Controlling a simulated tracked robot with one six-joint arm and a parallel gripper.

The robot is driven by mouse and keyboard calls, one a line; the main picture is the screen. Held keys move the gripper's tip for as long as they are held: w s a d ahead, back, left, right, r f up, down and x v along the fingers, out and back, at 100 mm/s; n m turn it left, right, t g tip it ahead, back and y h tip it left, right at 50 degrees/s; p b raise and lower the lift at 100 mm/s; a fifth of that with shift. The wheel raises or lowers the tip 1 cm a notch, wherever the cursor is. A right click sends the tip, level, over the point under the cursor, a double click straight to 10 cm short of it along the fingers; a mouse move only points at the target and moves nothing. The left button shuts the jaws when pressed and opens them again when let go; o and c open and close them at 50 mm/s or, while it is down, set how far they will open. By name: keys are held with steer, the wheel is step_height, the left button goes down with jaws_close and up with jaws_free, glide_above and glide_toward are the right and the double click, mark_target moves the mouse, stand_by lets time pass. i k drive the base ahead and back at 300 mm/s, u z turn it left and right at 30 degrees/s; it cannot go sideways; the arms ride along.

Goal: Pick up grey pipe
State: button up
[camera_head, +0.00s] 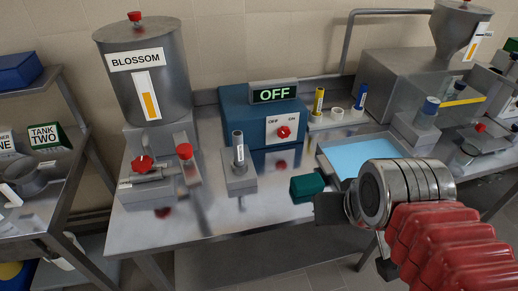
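A grey pipe (238,147) stands upright in a small grey stand (240,180) near the middle of the steel table. It has a white label on its side, and its lower end is hidden in the stand. My gripper (352,238) is to the right of the pipe, over the table's front edge, and apart from it. Dark finger parts show at its left and below, but its jaw gap is not clear.
A teal block (306,186) is beside my gripper; I cannot tell whether they touch. A blue switch box (235,105) reading OFF stands behind the pipe. A red-capped valve fitting (186,165) is left, a blue-bottomed tray (355,155) right. Bare steel lies in front.

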mark_target(238, 145)
steer(key=z, duration=0.3)
steer(key=k, duration=1.45)
steer(key=u, duration=1.15)
steer(key=i, duration=1)
steer(key=u, duration=0.1)
